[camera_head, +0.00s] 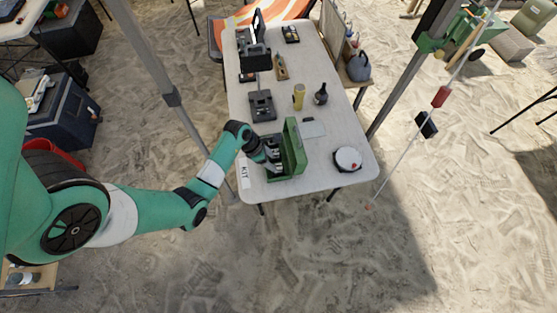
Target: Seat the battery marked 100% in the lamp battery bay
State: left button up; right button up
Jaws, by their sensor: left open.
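My left arm reaches in from the left to the near end of the white table (345,124). My left gripper (273,156) is open at the green case (293,146) with a raised lid. Its fingers are small and dark here, and I cannot tell whether they touch anything in the case. I cannot make out a battery or a 100% mark. A black device on a stand (255,58) at the far left of the table may be the lamp; its battery bay cannot be made out. My right gripper is not in view.
A dark grey tray (263,106), a yellow cylinder (298,97), a dark bottle (321,95) and a flat grey pad (313,129) lie beyond the case. A round white-topped object (348,158) sits at the near right. The table's right middle is fairly clear.

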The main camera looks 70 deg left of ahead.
aim_at(277, 166)
pick_arm(q)
jog(key=shift+w+f, duration=0.15)
jog(key=shift+f, duration=0.15)
jog(key=b+x, duration=0.2)
jog(key=x, duration=0.3)
jog(key=shift+d+f+b, duration=0.1)
jog(key=shift+f+b, duration=0.05)
jog(key=shift+b, duration=0.25)
grip_shut()
